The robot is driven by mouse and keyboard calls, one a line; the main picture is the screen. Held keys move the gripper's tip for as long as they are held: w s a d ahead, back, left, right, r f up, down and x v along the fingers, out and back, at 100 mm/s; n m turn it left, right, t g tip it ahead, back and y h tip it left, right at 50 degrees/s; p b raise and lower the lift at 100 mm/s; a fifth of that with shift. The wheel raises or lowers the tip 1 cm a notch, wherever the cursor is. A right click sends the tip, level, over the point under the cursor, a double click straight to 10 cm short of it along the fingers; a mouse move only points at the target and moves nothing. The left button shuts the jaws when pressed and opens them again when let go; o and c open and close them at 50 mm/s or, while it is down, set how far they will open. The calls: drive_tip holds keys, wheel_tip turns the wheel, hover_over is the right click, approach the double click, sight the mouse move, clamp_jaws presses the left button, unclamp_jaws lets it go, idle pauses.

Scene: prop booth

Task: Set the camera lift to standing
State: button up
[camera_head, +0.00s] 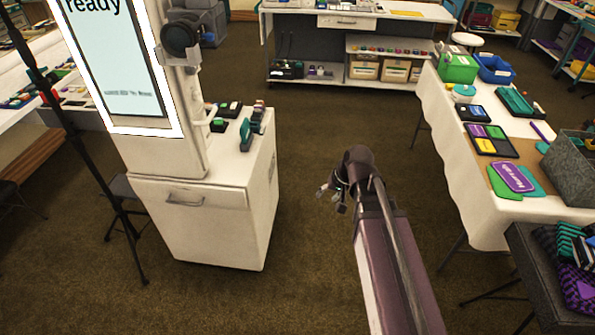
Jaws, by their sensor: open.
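A white kiosk (165,160) stands at the left, with a lit screen (118,60) that reads "ready" at its top edge. I cannot tell which part is the lift's control, and the kiosk's top is out of view. My gripper (331,199) is small in view, partly hidden by my arm. It is open and empty over the carpet, right of the kiosk and apart from it.
A white cabinet (210,225) under the kiosk carries small green and dark items. A black tripod stand (100,185) is at the left. A cloth-covered table (465,190) with trays and bins is at the right. Open carpet (310,140) lies between.

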drive_tip(key=s+d+f+g+h, duration=0.1)
drive_tip(key=s+d+h, duration=0.3)
drive_tip(key=s+d, duration=0.4)
drive_tip(key=d+g, duration=0.1)
drive_tip(key=d, duration=0.2)
drive_tip(key=shift+f, duration=0.2)
drive_tip(key=shift+s, duration=0.1)
